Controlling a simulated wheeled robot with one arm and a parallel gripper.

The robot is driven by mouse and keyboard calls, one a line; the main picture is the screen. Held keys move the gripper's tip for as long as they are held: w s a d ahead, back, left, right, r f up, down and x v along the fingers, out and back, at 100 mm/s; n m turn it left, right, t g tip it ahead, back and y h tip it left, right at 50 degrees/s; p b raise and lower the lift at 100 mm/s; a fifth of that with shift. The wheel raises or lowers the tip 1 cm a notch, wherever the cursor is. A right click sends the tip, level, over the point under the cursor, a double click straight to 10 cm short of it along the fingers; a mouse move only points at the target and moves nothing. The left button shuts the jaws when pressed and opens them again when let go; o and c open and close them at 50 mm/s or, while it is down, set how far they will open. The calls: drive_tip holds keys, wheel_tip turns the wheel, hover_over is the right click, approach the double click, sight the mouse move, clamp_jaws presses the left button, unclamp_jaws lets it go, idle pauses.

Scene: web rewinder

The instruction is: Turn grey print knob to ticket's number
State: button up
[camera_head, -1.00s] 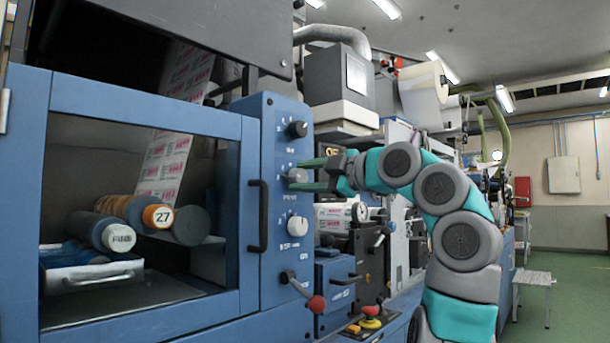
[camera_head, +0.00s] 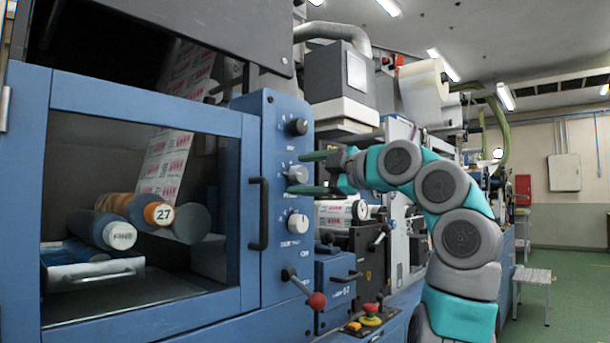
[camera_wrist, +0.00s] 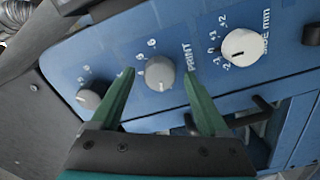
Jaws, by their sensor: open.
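The grey print knob (camera_head: 297,174) is the middle one of three knobs on the blue panel. In the wrist view the grey print knob (camera_wrist: 160,73) sits beside the word PRINT, with small digits around it that are hard to read. My gripper (camera_head: 300,173) is open, its green fingers above and below the knob. In the wrist view my gripper (camera_wrist: 158,75) has a finger on each side of the knob, with visible gaps. The knob's pointer direction is unclear. I cannot make out a ticket.
A dark knob (camera_head: 297,127) is above and a white knob (camera_head: 297,223) below. A red-balled lever (camera_head: 316,300) juts out lower down. A door handle (camera_head: 258,214) stands left of the panel.

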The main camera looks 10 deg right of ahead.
drive_tip(key=shift+s, duration=0.1)
drive_tip(key=b+v, duration=0.1)
drive_tip(key=v, duration=0.6)
drive_tip(key=shift+s+d+b, duration=0.2)
drive_tip(key=shift+d+b, duration=0.05)
drive_tip(key=shift+b, duration=0.15)
